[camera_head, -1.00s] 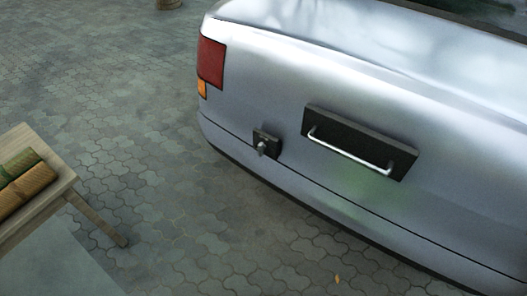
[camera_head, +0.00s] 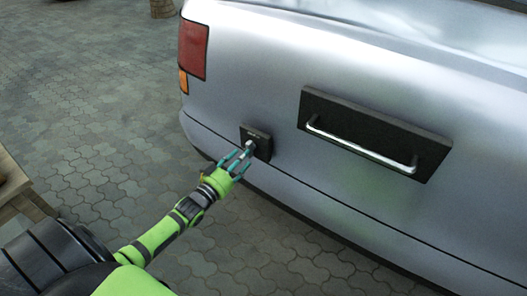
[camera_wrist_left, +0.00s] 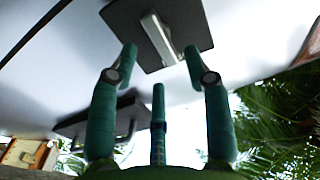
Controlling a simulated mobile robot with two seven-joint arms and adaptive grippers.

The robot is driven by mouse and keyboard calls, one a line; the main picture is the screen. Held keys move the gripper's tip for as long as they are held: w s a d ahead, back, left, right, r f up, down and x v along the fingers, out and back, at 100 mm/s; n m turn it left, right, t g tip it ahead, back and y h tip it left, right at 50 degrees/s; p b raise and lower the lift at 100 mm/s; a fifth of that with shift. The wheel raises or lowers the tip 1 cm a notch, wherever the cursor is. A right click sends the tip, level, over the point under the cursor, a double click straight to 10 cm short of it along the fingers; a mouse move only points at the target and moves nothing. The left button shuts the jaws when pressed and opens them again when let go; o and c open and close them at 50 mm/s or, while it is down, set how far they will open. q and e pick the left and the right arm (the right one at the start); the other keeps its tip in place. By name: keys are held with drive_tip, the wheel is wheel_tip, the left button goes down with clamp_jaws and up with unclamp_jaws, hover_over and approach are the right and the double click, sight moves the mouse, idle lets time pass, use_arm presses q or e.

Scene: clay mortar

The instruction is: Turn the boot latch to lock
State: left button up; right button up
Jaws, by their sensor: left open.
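The boot latch is a small silver knob (camera_head: 249,146) on a dark square plate (camera_head: 262,141), low on the left of the car's silver boot. My left gripper (camera_head: 236,160) is open right in front of the latch. In the left wrist view the latch knob (camera_wrist_left: 158,38) is a pale upright bar on the dark plate (camera_wrist_left: 190,22). It lies between and just beyond the spread fingertips of my left gripper (camera_wrist_left: 160,60). I cannot tell whether any finger touches it. My right gripper is not in view.
A black panel with a silver bar handle (camera_head: 362,146) sits right of the latch. A red tail light (camera_head: 193,49) is above left. A wooden bench (camera_head: 18,190) stands at the left edge.

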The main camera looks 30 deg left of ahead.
sight(251, 149)
use_arm(q)
drive_tip(key=w, duration=0.2)
drive_tip(key=w+b, duration=0.1)
drive_tip(key=w, duration=0.2)
drive_tip(key=shift+w+d+f, duration=0.1)
drive_tip(key=shift+w+d, duration=0.1)
drive_tip(key=shift+w, duration=0.1)
clamp_jaws()
